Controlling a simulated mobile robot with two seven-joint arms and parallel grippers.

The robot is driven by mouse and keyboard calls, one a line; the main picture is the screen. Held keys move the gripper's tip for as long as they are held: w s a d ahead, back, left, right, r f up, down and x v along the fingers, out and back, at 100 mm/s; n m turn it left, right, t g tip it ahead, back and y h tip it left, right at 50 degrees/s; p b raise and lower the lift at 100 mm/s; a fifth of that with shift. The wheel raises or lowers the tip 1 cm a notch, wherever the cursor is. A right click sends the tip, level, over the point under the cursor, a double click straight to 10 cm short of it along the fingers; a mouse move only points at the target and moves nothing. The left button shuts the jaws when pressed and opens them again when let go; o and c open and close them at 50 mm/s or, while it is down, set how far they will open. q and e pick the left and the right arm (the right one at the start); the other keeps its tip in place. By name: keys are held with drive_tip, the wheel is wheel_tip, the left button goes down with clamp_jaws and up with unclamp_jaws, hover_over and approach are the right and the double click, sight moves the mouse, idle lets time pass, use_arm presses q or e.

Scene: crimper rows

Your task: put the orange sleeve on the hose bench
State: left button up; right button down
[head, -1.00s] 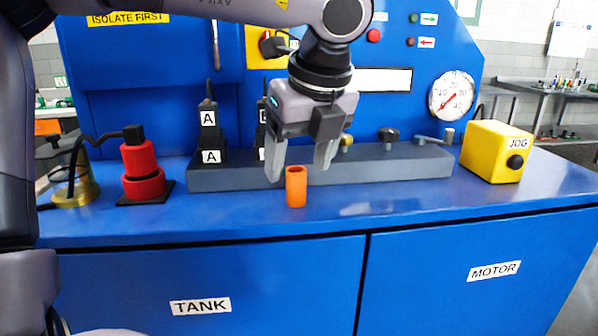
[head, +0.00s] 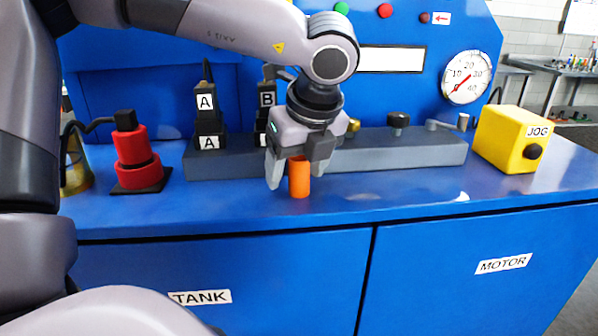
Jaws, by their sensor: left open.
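The orange sleeve (head: 299,180) stands upright on the blue bench top (head: 400,200), near its front edge. My left gripper (head: 296,178) points down over it and is open. One finger is on the left of the sleeve, the other on the right near its upper part. The sleeve's top rim is partly hidden by the gripper, and I cannot tell whether the fingers touch it. My right gripper is not in view.
A grey block with fittings (head: 400,153) runs behind the sleeve, with black plugs marked A (head: 208,120) on it. A red device (head: 135,155) stands to the left, a yellow JOG box (head: 508,138) to the right. The bench front right is clear.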

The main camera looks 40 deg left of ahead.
use_arm(q)
drive_tip(key=c, duration=1.1)
drive_tip(key=shift+c, duration=0.2)
